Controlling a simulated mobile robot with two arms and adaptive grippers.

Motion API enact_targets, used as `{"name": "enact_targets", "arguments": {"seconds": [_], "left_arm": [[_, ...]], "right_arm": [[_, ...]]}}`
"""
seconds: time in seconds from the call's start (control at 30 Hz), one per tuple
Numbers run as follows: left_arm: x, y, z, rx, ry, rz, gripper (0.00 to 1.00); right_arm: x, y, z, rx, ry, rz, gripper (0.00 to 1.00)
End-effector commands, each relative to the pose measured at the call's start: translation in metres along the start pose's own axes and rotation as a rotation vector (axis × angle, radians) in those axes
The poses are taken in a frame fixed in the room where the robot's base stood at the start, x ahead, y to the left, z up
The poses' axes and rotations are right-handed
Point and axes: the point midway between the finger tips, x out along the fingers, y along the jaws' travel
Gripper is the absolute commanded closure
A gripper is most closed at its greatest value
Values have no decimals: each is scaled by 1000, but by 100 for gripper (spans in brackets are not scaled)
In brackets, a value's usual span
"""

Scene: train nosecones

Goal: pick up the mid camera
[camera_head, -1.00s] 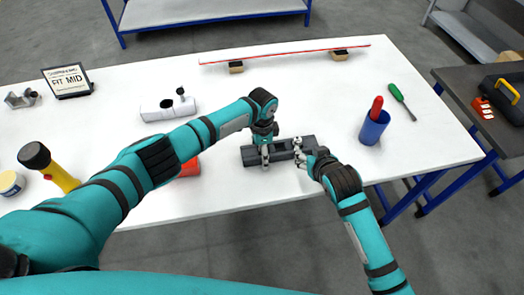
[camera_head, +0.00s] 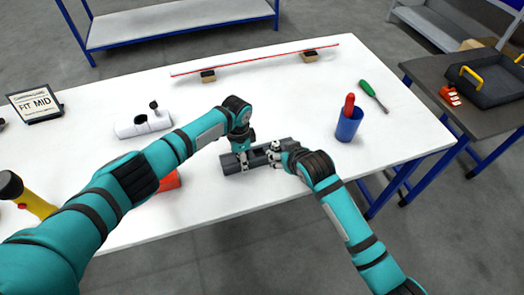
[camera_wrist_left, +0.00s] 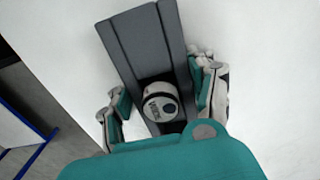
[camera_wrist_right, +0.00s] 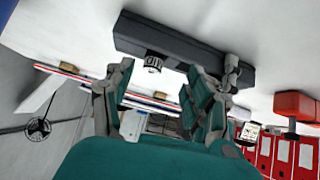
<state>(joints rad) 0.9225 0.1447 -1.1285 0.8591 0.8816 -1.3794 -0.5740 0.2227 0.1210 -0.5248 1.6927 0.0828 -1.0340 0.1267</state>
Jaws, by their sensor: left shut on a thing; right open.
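A dark grey slotted block (camera_head: 258,157) lies near the table's front edge. My left gripper (camera_head: 243,158) is shut on it towards its left end. In the left wrist view a white-capped round camera (camera_wrist_left: 160,104) sits in the block's slot between my left fingers; its lettering is too small to read. My right gripper (camera_head: 279,156) is at the block's right part. In the right wrist view (camera_wrist_right: 158,85) its fingers are open and empty, and a small dark ribbed cylinder (camera_wrist_right: 153,63) sticks out of the block just beyond the fingertips. I cannot tell which camera this is.
A blue cup (camera_head: 348,125) with a red-handled tool and a green screwdriver (camera_head: 373,94) stand and lie to the right. A white housing (camera_head: 143,123), a sign reading FIT MID (camera_head: 36,102) and a yellow flashlight (camera_head: 28,199) are at left.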

Motion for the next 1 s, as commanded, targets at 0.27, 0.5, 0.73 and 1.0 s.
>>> {"name": "enact_targets", "arguments": {"seconds": [0.27, 0.5, 0.73, 1.0], "left_arm": [[-1, 0, -1, 0, 2, -1, 77], [-1, -1, 0, 0, 2, -2, 77], [-1, -1, 0, 0, 2, -2, 77], [-1, 0, 0, 0, 1, -1, 77]], "right_arm": [[35, -3, -42, -297, -327, -107, 45], [14, 7, -83, -536, -592, -229, 45], [-13, 16, -107, -643, -727, -310, 45], [4, 16, -87, -662, -755, -329, 45]]}}
